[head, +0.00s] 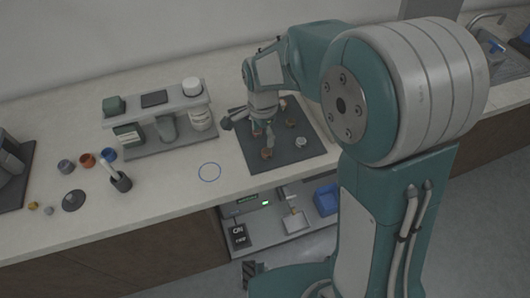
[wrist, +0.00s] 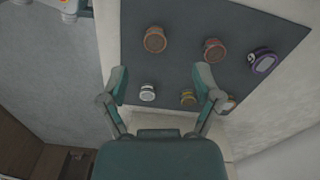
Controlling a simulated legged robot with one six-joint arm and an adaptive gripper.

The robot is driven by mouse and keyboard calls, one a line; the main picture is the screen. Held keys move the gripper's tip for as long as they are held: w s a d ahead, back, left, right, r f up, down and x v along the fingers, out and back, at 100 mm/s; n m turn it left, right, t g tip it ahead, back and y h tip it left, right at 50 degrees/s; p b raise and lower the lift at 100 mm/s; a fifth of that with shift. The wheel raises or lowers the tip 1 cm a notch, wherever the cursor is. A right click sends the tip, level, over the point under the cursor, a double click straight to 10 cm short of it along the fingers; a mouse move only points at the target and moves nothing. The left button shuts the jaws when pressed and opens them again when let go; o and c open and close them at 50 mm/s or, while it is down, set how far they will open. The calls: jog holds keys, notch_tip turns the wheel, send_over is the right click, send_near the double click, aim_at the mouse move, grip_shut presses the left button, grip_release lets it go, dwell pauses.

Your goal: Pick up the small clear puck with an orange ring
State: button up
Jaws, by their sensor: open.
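My gripper (head: 262,131) is open and empty above the dark mat (head: 247,157); in the wrist view its fingers (wrist: 160,74) are spread wide. Between the fingers, lower down, are a small white-grey puck (wrist: 148,93) and a small yellowish puck (wrist: 188,98). Clear material is hard to make out.
A brown puck (wrist: 155,40) and a purple-rimmed one (wrist: 263,62) also lie on the mat. A grey rack with bottles (head: 160,113) stands left of it. An open shelf (head: 270,225) sits below the counter.

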aim_at(267, 151)
jog(key=f, duration=0.2)
jog(key=shift+d+f, duration=0.3)
jog(key=shift+d, duration=0.1)
notch_tip(267, 151, down, 4)
jog(key=shift+d+r, duration=0.1)
jog(key=shift+d, duration=0.05)
jog(key=shift+f, duration=0.5)
jog(key=c, duration=1)
